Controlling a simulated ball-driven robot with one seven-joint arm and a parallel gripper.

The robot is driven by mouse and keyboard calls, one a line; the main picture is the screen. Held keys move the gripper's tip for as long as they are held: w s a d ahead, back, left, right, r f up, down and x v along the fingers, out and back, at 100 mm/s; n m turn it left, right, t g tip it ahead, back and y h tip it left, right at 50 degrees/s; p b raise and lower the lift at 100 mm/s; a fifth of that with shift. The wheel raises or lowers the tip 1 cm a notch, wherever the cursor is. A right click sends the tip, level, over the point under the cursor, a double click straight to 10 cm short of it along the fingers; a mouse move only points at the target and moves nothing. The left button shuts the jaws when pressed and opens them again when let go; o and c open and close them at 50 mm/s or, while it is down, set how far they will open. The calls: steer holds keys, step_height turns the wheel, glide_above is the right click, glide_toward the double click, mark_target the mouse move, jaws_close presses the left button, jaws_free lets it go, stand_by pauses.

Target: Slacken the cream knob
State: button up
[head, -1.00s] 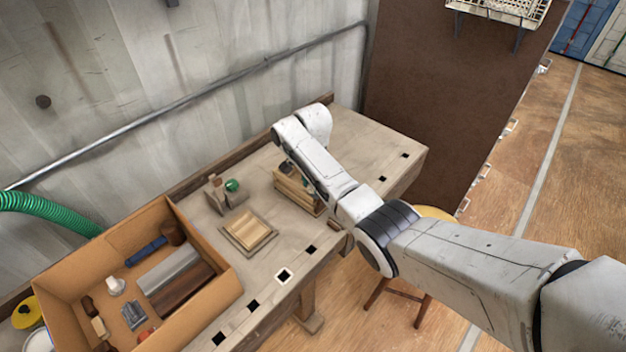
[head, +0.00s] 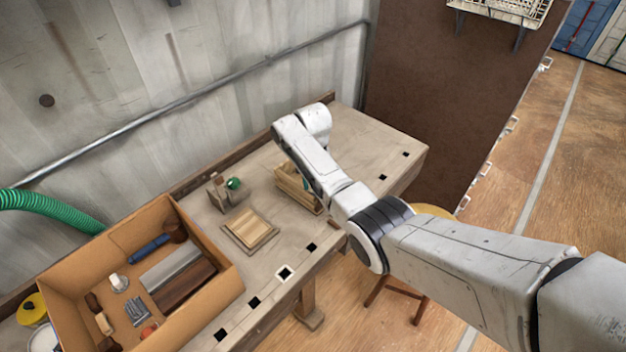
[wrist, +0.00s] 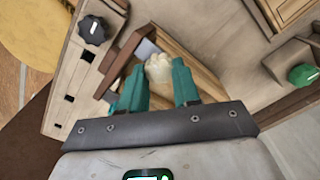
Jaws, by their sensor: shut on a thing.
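The cream knob (wrist: 158,68) sits between the tips of my gripper's two teal fingers (wrist: 160,88) in the wrist view, and my gripper is shut on it. The knob is on a wooden fixture (wrist: 190,62) with a brown side piece. In the head view the fixture (head: 302,194) stands on the bench, partly behind my arm, and the cream knob is hidden there.
A black knob (wrist: 94,29) and a green knob (wrist: 302,75) stand on either side in the wrist view. In the head view, a slatted wooden piece (head: 249,229) lies on the bench (head: 365,150). A cardboard box (head: 107,250) of tools stands at left.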

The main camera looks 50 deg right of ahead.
steer(key=shift+f+n, duration=0.1)
steer(key=shift+n, duration=0.2)
stand_by(0.4)
steer(key=o, duration=1.1)
steer(key=shift+c, duration=0.2)
step_height(320, 180, up, 11)
steer(key=b, duration=0.1)
steer(key=shift+f, duration=0.1)
